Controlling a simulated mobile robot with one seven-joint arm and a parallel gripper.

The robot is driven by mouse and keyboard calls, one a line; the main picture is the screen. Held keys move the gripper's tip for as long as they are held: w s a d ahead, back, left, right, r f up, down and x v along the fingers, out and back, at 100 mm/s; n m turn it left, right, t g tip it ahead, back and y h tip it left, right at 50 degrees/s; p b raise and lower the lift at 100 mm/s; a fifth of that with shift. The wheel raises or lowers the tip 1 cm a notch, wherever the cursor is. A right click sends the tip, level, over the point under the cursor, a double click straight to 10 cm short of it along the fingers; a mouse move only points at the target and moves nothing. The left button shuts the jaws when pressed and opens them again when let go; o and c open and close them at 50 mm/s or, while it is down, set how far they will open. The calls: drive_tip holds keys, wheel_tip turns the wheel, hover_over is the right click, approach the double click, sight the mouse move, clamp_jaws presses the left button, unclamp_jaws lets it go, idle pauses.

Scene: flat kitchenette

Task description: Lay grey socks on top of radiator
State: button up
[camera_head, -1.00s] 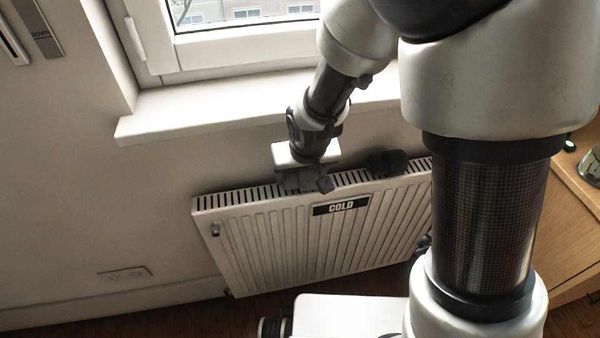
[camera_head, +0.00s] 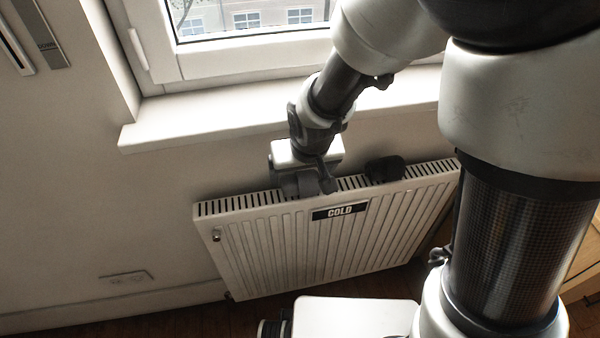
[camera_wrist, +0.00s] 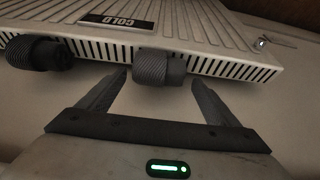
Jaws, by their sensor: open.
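Two dark grey rolled socks rest on the slotted top of the white radiator (camera_head: 270,240), which has a COLD label. One sock (camera_head: 385,168) lies farther right in the head view and at the left in the wrist view (camera_wrist: 38,53). The other sock (camera_head: 298,184) is under my gripper (camera_head: 315,178), partly hidden by it. In the wrist view this sock (camera_wrist: 160,66) lies between the open fingertips of my gripper (camera_wrist: 158,78), with visible gaps on both sides.
A white window sill (camera_head: 200,125) juts out above the radiator, close behind my wrist. A wooden furniture edge (camera_head: 582,275) is at the right. Bare radiator top shows left of the gripper.

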drive_tip(key=s+d+r+m+p, duration=0.1)
drive_tip(key=s+d+r, duration=0.2)
drive_tip(key=d+r, duration=0.35)
drive_tip(key=s+d+r+m+p, duration=0.1)
drive_tip(key=s+d+r, duration=0.2)
drive_tip(key=r, duration=0.6)
drive_tip(key=s+d+r+m+t+h, duration=0.1)
drive_tip(key=s+d+r, duration=0.5)
drive_tip(key=s, duration=0.3)
drive_tip(key=shift+s+d+r, duration=0.15)
drive_tip(key=shift+d+r, duration=0.05)
drive_tip(key=shift+d, duration=0.45)
